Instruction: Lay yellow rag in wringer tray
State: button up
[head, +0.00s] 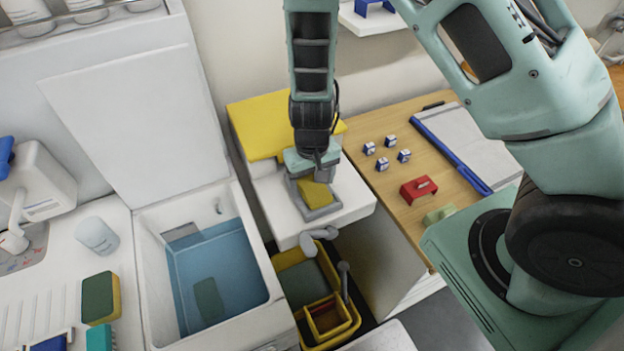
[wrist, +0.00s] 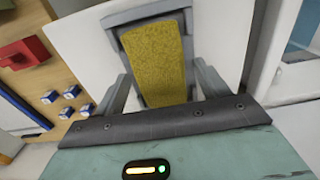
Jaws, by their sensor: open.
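The yellow rag (head: 316,194) lies in a small grey tray (head: 322,213), which I take to be the wringer tray, on a white stand. In the wrist view the rag (wrist: 156,62) is a rough-textured strip lying lengthwise within the grey tray (wrist: 146,13), whose far end and sides show around it. My gripper (head: 312,186) is right over the tray, pointing down. In the wrist view my gripper (wrist: 165,85) is open, with one finger on each side of the rag and visible gaps between. The near end of the rag is hidden behind the gripper body.
A grey handle (head: 318,240) sticks out at the stand's front, above a yellow bucket (head: 345,330). A sink of blue water (head: 225,260) is at left. At right, a wooden top (head: 420,215) carries small blue-white blocks, a red piece (head: 418,190) and a clipboard (head: 465,140).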

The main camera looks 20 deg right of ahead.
aim_at(312, 185)
notch_tip(312, 185, up, 12)
jog(key=s+a+r+n, duration=0.3)
jog(key=s+r, duration=0.3)
jog(key=s, duration=0.3)
jog(key=s+a+r+n, duration=0.3)
jog(key=s+r, duration=0.3)
jog(key=s, duration=0.4)
jog(key=shift+a+r+n+y, duration=0.2)
jog(key=shift+n+y, duration=0.1)
jog(key=shift+n, duration=0.6)
jog(key=shift+f, duration=0.1)
notch_tip(312, 185, down, 7)
jog(key=b, duration=0.6)
